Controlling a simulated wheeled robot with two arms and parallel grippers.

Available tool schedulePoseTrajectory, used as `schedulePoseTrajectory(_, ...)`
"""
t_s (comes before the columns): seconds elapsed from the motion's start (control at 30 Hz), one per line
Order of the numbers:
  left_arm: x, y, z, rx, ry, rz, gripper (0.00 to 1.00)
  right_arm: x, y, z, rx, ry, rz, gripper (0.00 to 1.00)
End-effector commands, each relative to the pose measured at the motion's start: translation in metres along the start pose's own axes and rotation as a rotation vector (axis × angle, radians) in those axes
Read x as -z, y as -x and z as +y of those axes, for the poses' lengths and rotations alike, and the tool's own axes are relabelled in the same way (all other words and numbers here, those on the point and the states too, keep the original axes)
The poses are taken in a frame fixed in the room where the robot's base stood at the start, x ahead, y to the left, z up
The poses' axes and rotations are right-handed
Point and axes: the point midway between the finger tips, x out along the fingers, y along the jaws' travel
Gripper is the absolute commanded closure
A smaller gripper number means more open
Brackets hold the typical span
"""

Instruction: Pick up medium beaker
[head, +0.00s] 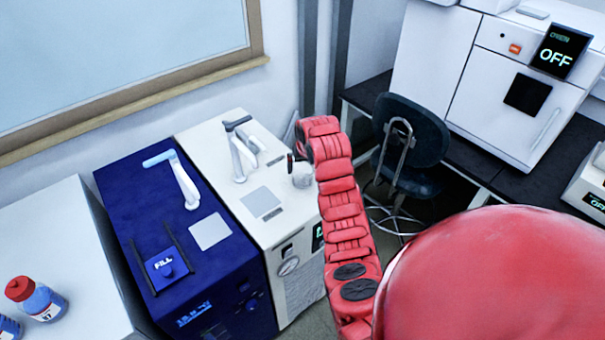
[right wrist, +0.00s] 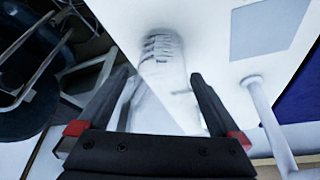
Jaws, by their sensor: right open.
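The medium beaker (head: 302,178) is a small clear vessel on the right side of the white machine's top, partly hidden by my right arm in the head view. In the right wrist view the beaker (right wrist: 163,62) shows as clear glass with dark graduation marks, near the edge of the white top. My right gripper (head: 297,163) is at the beaker, mostly hidden by its own red arm. In the right wrist view my right gripper (right wrist: 160,77) is open, with one black finger on each side of the beaker's line. Contact cannot be told. My left gripper is not in view.
The white machine (head: 225,150) has a grey-white lever arm (head: 240,155) on top. A blue machine (head: 140,215) stands to its left. A dark chair (head: 412,130) stands right of my arm. Red-capped bottles (head: 45,305) are at the lower left.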

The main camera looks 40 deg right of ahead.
Motion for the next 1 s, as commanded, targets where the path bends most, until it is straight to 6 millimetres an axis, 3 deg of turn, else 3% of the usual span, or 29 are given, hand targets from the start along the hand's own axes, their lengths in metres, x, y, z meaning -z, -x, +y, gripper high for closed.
schedulePoseTrajectory(0.23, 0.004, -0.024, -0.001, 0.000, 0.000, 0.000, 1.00, -0.002, -0.026, -0.004, 0.001, 0.000, -0.006, 0.00)
schedulePoseTrajectory(0.4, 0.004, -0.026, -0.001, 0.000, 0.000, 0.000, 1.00, -0.001, -0.043, -0.003, 0.001, -0.001, -0.001, 0.00)
schedulePoseTrajectory(0.73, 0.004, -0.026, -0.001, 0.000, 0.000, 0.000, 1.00, -0.002, -0.050, -0.003, 0.000, 0.000, -0.001, 0.00)
schedulePoseTrajectory(0.77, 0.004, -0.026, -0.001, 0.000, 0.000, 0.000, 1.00, -0.002, -0.050, -0.003, 0.000, 0.000, -0.001, 0.02)
schedulePoseTrajectory(1.0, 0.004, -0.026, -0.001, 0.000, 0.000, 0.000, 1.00, -0.002, -0.050, -0.003, 0.000, -0.001, -0.001, 0.45)
